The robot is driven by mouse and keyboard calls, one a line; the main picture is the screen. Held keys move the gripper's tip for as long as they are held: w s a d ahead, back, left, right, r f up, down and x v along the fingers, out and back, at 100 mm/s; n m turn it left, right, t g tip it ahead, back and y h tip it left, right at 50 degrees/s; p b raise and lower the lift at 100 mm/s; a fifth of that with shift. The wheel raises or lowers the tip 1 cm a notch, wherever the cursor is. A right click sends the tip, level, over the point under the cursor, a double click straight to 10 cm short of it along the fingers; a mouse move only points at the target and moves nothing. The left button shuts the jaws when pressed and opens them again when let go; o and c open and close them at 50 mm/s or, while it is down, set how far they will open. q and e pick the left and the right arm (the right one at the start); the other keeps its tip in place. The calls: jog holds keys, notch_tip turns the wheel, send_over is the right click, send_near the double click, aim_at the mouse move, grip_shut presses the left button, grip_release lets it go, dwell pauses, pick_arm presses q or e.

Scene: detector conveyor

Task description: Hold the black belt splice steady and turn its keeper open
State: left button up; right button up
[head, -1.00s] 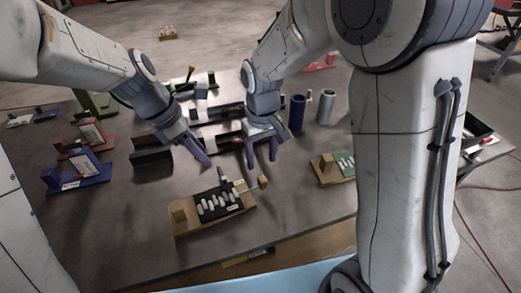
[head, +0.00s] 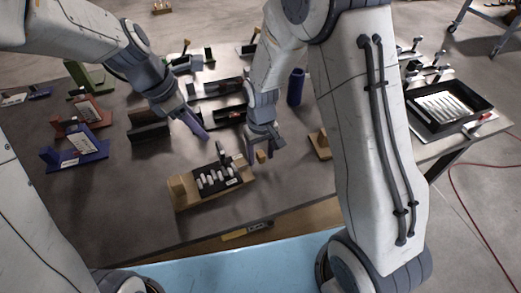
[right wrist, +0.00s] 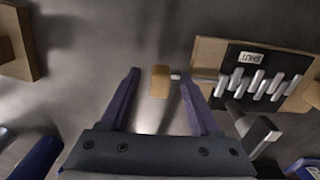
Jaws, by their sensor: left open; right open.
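The black belt splice (head: 216,180) with its row of pale bars lies on a wooden base (head: 190,204) near the table's front edge. In the right wrist view the splice (right wrist: 236,88) carries a white label that appears to read SHUT. A tan block (head: 261,156), apparently the keeper's handle, sticks out at its right end on a short rod. My right gripper (head: 264,146) is open just above this block; in the right wrist view the block (right wrist: 160,81) appears between the spread fingers (right wrist: 162,84). My left gripper (head: 195,122) is open and empty behind the splice.
Red and blue fixtures (head: 82,154) stand at the left. Another wooden base (head: 319,146) is to the right, partly behind my arm. A black tray (head: 446,120) lies far right.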

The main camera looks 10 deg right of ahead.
grip_shut()
dwell(1.4)
